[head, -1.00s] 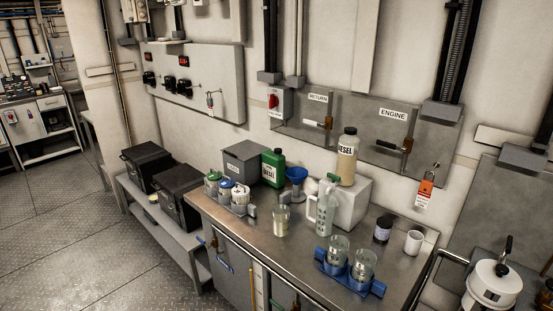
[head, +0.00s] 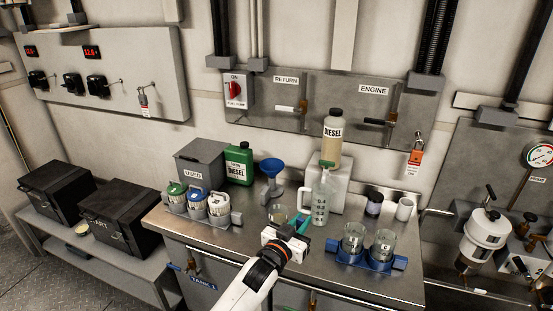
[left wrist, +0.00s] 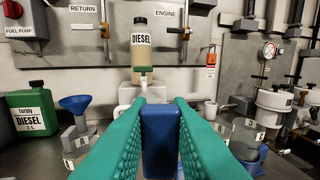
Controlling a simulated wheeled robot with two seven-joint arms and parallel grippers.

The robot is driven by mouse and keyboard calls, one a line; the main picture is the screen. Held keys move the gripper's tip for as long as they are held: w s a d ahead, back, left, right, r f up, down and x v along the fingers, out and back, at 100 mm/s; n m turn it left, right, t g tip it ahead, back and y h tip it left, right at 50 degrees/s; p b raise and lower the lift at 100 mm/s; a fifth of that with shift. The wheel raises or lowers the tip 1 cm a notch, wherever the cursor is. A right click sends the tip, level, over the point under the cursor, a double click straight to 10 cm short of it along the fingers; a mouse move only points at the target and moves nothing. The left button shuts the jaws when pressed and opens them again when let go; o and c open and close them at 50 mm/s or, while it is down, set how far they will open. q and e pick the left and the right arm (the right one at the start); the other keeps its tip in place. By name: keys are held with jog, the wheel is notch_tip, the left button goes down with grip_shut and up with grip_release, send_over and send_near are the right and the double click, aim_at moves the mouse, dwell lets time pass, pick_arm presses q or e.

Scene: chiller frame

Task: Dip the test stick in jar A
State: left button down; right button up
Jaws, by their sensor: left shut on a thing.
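My left gripper (head: 298,224) is over the front of the steel bench, its teal fingers (left wrist: 110,145) shut on a blue block (left wrist: 160,140). The block may be the grip of the test stick; no stick tip shows. A single glass jar (head: 278,213) stands just behind the gripper, partly hidden, and shows at left in the left wrist view (left wrist: 75,146). Two more glass jars (head: 352,240) (head: 382,245) stand in a blue rack to the right of the gripper. Their labels are too small to read surely, so I cannot tell which is jar A. My right gripper is not in view.
A measuring jug (head: 321,203), a blue funnel (head: 271,178) and a green diesel can (head: 239,164) stand behind. A diesel bottle (head: 332,140) stands on a white block. Lidded jars (head: 196,203) are at left; a dark pot (head: 374,203) and white mug (head: 405,209) at right.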

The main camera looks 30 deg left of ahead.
pick_arm(q)
jog(key=w+a+r+n+y, duration=0.1)
jog(key=w+a+r+y, duration=0.1)
jog(key=w+a+r, duration=0.4)
jog(key=w+a+r+n+y, duration=0.1)
jog(key=w+a+r+y, duration=0.15)
jog(key=w+a, duration=0.4)
notch_tip(320, 180, down, 14)
jog(key=s+a+b, duration=0.1)
jog(key=b, duration=1)
jog(key=shift+s+a+g+h, duration=0.25)
jog(key=shift+s+g+h, duration=0.05)
jog(key=shift+h, duration=0.05)
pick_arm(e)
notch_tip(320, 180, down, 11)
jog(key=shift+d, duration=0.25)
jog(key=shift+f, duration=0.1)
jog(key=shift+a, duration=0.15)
pick_arm(q)
jog(key=shift+r, duration=0.1)
